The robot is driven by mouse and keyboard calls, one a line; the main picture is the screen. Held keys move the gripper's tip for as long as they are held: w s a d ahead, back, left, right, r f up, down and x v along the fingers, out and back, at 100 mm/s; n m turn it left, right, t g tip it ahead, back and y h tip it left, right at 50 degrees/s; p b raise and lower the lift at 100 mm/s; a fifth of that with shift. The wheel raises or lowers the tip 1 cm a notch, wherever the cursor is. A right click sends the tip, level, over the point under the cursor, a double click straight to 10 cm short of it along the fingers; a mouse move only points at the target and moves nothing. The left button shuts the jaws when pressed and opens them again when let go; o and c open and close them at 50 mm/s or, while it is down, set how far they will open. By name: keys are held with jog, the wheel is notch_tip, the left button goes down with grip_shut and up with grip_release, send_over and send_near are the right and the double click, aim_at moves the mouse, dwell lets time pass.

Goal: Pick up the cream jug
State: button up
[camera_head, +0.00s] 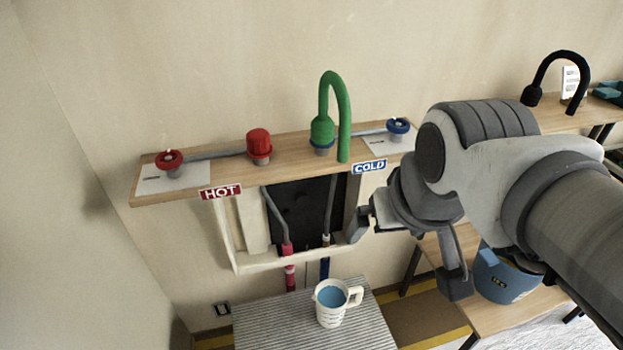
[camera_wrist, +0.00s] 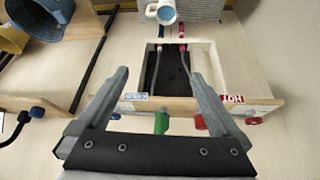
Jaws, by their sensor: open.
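The cream jug (camera_head: 331,304) stands upright on a grey ribbed surface (camera_head: 266,320) below the wooden shelf. It is cream with faint markings, a handle on its right and a blue inside. In the wrist view the jug (camera_wrist: 162,12) is at the top edge, partly cut off, beyond the fingertips. My gripper (camera_wrist: 162,75) is open and empty, its two fingers spread wide. In the head view my gripper (camera_head: 362,222) is in front of the wall recess, above and to the right of the jug, and apart from it.
A wooden shelf (camera_head: 210,184) holds a green tap (camera_head: 323,130), red fittings and a blue valve (camera_head: 398,126). A cream frame (camera_head: 236,262) with pipes is below it. A blue bucket (camera_head: 503,278) stands on a lower wooden surface at the right.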

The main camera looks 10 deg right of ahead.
jog(key=w+d+f+g+h+b, duration=0.1)
jog(key=w+d+f+g+b, duration=0.15)
jog(key=w+f, duration=0.5)
jog(key=n+g+y+b, duration=0.1)
jog(key=n+g+b, duration=0.15)
jog(key=b, duration=0.75)
send_over(356, 290)
notch_tip(356, 290, down, 36)
jog(key=shift+m, duration=0.45)
notch_tip(356, 290, down, 13)
jog(key=b, duration=0.3)
jog(key=shift+f, duration=0.1)
jog(key=f+b, duration=0.1)
jog(key=f, duration=0.1)
jog(key=f+b, duration=0.1)
jog(key=f, duration=0.2)
jog(key=shift+w+a+f, duration=0.15)
jog(key=shift+w, duration=0.05)
grip_shut()
